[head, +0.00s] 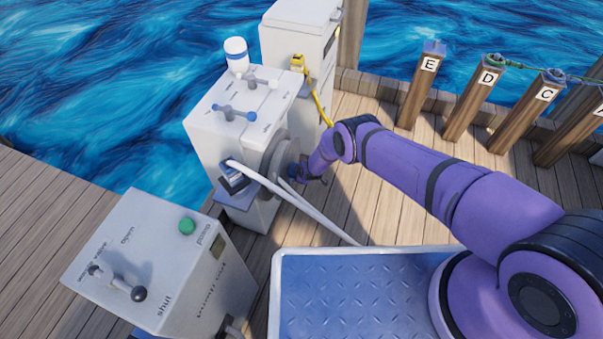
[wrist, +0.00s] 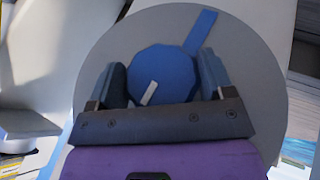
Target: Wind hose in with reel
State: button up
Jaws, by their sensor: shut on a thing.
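The reel (head: 268,158) is a grey disc on the side of the white cabinet (head: 222,142); it also fills much of the wrist view (wrist: 254,90). A blue knob (wrist: 163,72) stands on the disc's face, with a blue bar running up and right from it. My gripper (wrist: 163,80) is shut on the blue knob, one finger on each side. In the head view my gripper (head: 298,172) is at the reel and small. The white hose (head: 310,207) runs from the cabinet's side down toward the deck. Its far end is hidden behind the blue platform.
A control box (head: 165,262) with a lever and a green button stands at the front left. A taller white cabinet (head: 305,45) with a yellow nozzle (head: 298,62) stands behind. Lettered wooden posts (head: 468,103) line the right edge. Open deck (head: 375,195) lies below my arm.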

jog(key=n+t+h, duration=0.1)
jog(key=t, duration=0.4)
dwell(0.6)
jog(key=o, duration=0.9)
jog(key=shift+s, duration=0.15)
jog(key=shift+v, duration=5.3)
jog(key=shift+a, duration=0.1)
